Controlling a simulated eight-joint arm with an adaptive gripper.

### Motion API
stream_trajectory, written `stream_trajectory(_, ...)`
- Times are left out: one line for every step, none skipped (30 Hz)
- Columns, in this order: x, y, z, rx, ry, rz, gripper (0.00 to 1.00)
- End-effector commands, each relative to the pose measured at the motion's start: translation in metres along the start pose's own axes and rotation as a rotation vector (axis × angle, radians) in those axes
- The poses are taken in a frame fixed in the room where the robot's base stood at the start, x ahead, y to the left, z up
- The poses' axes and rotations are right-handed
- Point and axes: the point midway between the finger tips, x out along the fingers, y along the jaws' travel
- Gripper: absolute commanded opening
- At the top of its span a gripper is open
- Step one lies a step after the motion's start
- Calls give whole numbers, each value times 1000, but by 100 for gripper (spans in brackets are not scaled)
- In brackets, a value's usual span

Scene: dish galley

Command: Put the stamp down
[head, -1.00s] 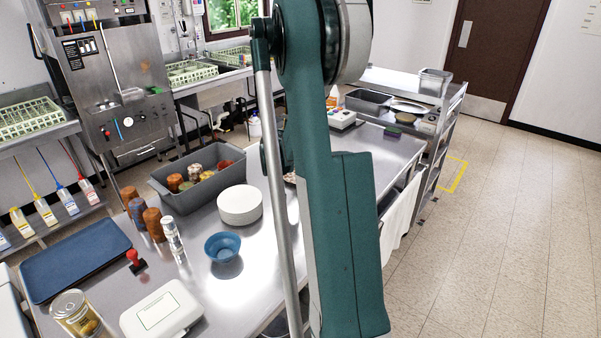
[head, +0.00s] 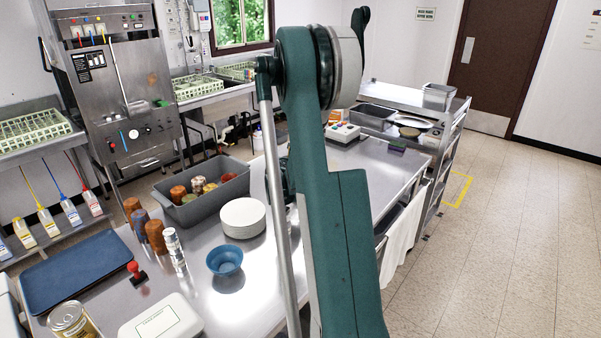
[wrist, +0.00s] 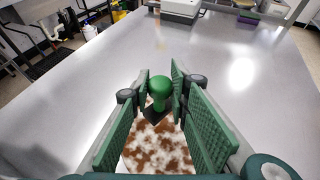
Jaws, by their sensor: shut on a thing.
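In the wrist view my gripper (wrist: 160,88) is shut on a stamp (wrist: 159,88) with a round green handle and a dark square base. The handle sits between the green pads. A brown-and-white mottled thing (wrist: 158,146) shows below the stamp, between the fingers; I cannot tell whether the stamp touches it. In the head view my arm hides the gripper and the held stamp. Another stamp (head: 134,270), with a red handle, stands on the steel table (head: 190,280) beside the blue tray (head: 80,268).
A white device (head: 343,132) stands at the far end. Bare steel surrounds my gripper.

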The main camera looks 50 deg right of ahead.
Motion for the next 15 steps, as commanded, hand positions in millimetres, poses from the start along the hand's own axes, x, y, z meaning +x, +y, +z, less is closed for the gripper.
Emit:
stream_trajectory(0, 0, -1, 0, 0, 0, 7)
stream_trajectory(1, 0, -2, 0, 0, 0, 7)
stream_trajectory(2, 0, -4, 0, 0, 0, 7)
stream_trajectory(3, 0, -6, 0, 0, 0, 7)
stream_trajectory(4, 0, -9, 0, 0, 0, 7)
stream_trajectory(5, 0, -13, 0, 0, 0, 7)
stream_trajectory(7, 0, -16, 0, 0, 0, 7)
stream_trajectory(8, 0, -20, 0, 0, 0, 7)
stream_trajectory(10, 0, -24, 0, 0, 0, 7)
stream_trajectory(11, 0, -26, 0, 0, 0, 7)
stream_trajectory(12, 0, -29, 0, 0, 0, 7)
stream_trajectory(13, 0, -32, 0, 0, 0, 7)
stream_trajectory(14, 0, -33, 0, 0, 0, 7)
stream_trajectory(14, 0, -34, 0, 0, 0, 7)
stream_trajectory(14, 0, -35, 0, 0, 0, 7)
